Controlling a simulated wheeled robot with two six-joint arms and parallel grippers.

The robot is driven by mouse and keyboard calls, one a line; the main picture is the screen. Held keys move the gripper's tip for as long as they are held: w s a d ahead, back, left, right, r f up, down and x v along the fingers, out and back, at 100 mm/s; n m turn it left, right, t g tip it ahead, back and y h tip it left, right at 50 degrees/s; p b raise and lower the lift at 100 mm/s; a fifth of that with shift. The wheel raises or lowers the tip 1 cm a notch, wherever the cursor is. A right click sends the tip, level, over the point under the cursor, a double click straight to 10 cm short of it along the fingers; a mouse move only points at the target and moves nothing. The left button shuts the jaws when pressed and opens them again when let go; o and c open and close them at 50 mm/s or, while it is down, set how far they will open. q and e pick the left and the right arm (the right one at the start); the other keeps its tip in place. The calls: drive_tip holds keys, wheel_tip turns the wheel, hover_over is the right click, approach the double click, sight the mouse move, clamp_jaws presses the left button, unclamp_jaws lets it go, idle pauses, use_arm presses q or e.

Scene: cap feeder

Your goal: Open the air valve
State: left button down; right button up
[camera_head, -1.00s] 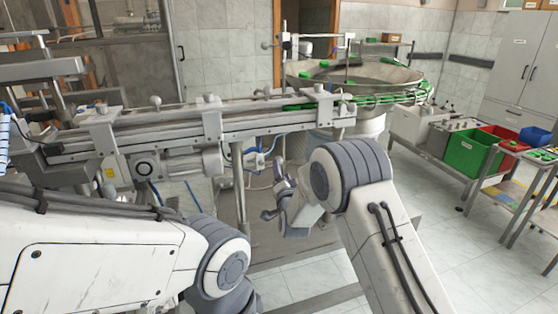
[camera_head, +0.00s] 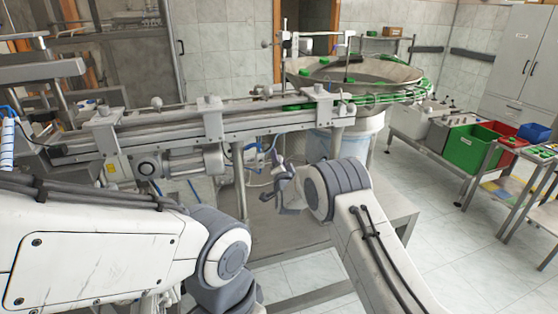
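A small fitting with blue parts and thin hoses (camera_head: 254,152) hangs under the conveyor, beside its metal leg. It looks like the air valve, but it is too small to tell its handle position. My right gripper (camera_head: 271,177) is below and slightly right of this fitting, with a small gap in the picture. Its grey fingers look spread, with nothing seen between them. My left arm crosses the lower left, and its gripper is out of the frame.
The conveyor (camera_head: 180,127) runs across above my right gripper, with a motor (camera_head: 190,163) under it. The round feeder bowl (camera_head: 375,72) with green caps stands behind right. Green (camera_head: 468,150) and red bins stand at right. A low metal platform (camera_head: 385,212) lies behind my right arm.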

clamp_jaws()
idle(1.2)
